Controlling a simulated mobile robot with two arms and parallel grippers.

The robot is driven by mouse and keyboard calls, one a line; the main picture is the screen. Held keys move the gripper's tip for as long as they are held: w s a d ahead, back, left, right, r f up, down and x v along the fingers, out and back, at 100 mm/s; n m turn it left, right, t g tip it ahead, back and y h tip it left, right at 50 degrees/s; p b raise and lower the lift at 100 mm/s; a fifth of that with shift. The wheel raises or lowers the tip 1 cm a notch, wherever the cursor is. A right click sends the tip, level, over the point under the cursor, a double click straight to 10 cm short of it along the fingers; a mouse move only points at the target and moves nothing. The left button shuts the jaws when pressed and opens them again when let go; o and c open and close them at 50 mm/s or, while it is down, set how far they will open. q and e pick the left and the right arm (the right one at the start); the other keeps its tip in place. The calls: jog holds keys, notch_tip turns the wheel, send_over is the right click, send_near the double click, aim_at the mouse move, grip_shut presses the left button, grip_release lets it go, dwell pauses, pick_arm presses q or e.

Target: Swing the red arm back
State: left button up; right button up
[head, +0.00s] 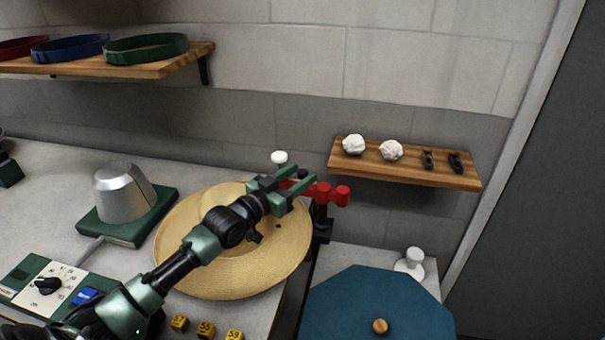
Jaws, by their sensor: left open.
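The red arm (327,193) shows at the right end of the straw hat (284,246), at the top of a black post (321,222). Its left part is hidden behind my left gripper. My left gripper (297,186) is open, with its fingers at the red arm's left part; I cannot tell whether they touch it. My left arm reaches across the hat from the lower left. The hat's wide brim lies over the counter, and its middle is partly hidden by my arm. My right gripper is not in view.
A silver block (122,194) stands on a green base at left. A control panel (48,283) and several yellow cubes (205,329) sit in front. A blue octagonal top (375,300) is at lower right. Shelves hold hat bands (146,48) and white lumps (391,150).

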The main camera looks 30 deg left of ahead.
pick_arm(q)
jog(key=v, duration=0.6)
jog(key=shift+b, duration=0.4)
jog(key=shift+r, duration=0.1)
